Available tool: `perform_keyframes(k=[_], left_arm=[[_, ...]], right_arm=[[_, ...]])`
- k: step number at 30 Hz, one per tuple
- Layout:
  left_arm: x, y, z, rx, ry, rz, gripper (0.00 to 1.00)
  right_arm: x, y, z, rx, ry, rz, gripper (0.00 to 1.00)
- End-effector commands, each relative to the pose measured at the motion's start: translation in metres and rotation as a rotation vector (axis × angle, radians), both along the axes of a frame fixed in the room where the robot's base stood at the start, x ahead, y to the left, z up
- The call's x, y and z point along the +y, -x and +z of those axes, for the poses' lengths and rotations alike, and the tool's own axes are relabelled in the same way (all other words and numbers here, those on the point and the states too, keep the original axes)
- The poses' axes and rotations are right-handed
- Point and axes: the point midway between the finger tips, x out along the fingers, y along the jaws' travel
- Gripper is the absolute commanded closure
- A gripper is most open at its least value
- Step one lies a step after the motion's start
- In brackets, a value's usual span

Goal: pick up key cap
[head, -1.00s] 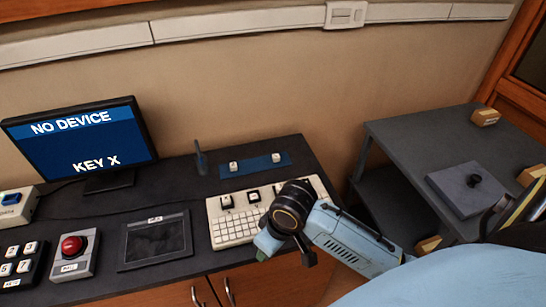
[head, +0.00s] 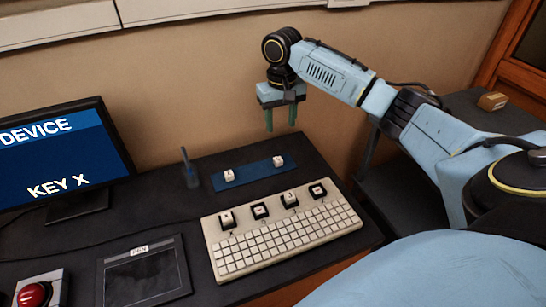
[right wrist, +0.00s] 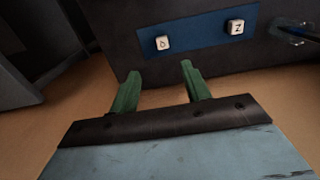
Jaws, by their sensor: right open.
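Two white key caps lie apart on a blue strip (head: 254,172): the left cap (head: 229,175) and the right cap (head: 278,161). In the right wrist view they appear in reverse order, the right cap (right wrist: 162,43) nearer my fingers and the left cap (right wrist: 236,27), marked like a Z, farther. My right gripper (head: 281,127) is open and empty, its green fingers pointing down, above and behind the strip near the right cap. It also shows in the right wrist view (right wrist: 160,72). Nothing is between the fingers. My left gripper is out of view.
A cream keyboard (head: 290,240) with several large keys along its top stands in front of the strip. A dark stylus stand (head: 191,176) is left of the strip. A monitor (head: 60,160), a dark tablet (head: 143,275) and a red button (head: 33,294) are at the left.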

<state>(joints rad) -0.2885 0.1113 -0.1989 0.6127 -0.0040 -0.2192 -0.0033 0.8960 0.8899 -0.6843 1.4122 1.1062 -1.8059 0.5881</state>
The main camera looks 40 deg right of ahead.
Motion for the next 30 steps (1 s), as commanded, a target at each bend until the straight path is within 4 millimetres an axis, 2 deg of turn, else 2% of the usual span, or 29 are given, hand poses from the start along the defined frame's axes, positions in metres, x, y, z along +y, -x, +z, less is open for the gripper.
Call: perform_keyframes(k=[10, 20, 27, 30], left_arm=[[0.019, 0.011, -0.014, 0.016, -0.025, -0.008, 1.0], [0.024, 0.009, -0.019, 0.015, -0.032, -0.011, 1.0], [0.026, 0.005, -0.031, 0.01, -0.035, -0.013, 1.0], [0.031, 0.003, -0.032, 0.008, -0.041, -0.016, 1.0]], right_arm=[[0.0, 0.0, -0.063, 0.002, -0.001, -0.003, 0.53], [0.002, 0.0, -0.086, 0.001, -0.001, -0.001, 0.53], [0.005, -0.001, -0.122, 0.002, -0.001, -0.001, 0.53], [0.005, -0.001, -0.129, 0.0, 0.0, -0.001, 0.53]])
